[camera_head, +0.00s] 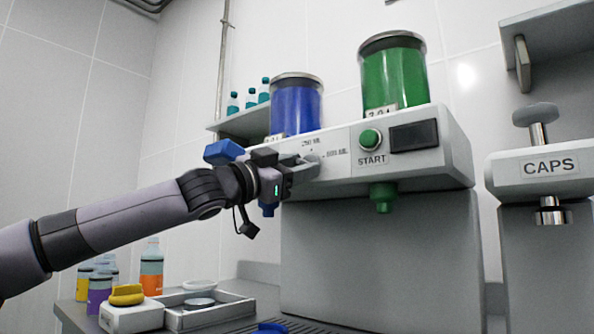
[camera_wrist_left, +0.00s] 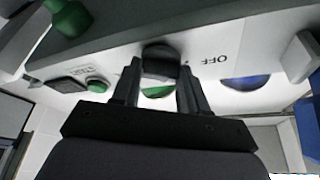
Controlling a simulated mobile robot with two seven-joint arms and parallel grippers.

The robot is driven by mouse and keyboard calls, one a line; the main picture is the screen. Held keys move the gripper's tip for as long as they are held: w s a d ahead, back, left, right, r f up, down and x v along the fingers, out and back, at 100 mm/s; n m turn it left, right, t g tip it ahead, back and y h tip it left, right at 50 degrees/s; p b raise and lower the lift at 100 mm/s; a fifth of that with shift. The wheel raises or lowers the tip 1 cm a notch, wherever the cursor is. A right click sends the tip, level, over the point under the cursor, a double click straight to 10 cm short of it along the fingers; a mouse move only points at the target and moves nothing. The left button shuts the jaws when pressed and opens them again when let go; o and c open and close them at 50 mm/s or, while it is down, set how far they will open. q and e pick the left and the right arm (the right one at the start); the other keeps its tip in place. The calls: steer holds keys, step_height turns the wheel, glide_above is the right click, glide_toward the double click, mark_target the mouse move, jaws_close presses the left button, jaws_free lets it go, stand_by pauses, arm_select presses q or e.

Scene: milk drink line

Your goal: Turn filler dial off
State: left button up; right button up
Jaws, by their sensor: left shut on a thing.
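The filler machine (camera_head: 350,150) has a white panel with a blue tank and a green tank on top. My left gripper (camera_head: 303,166) is at the left part of this panel, shut on the filler dial. In the left wrist view the dark, rounded dial (camera_wrist_left: 161,62) sits between the two fingertips of my left gripper (camera_wrist_left: 160,78). An "OFF" label (camera_wrist_left: 209,59) shows beside the dial, upside down in that view. In the head view the gripper mostly hides the dial, and its exact setting cannot be told. My right gripper is not in view.
A green START button (camera_head: 370,139) and a dark display (camera_head: 414,136) are to the right on the panel. Blue and green nozzles hang below. A CAPS station (camera_head: 540,170) stands at the right. Bottles and a yellow-knobbed device (camera_head: 128,311) are at the lower left.

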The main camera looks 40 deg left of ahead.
arm_select(q)
steer(key=o, duration=1.1)
steer(key=shift+c, duration=0.2)
steer(key=v, duration=0.7)
steer(key=shift+p, duration=0.45)
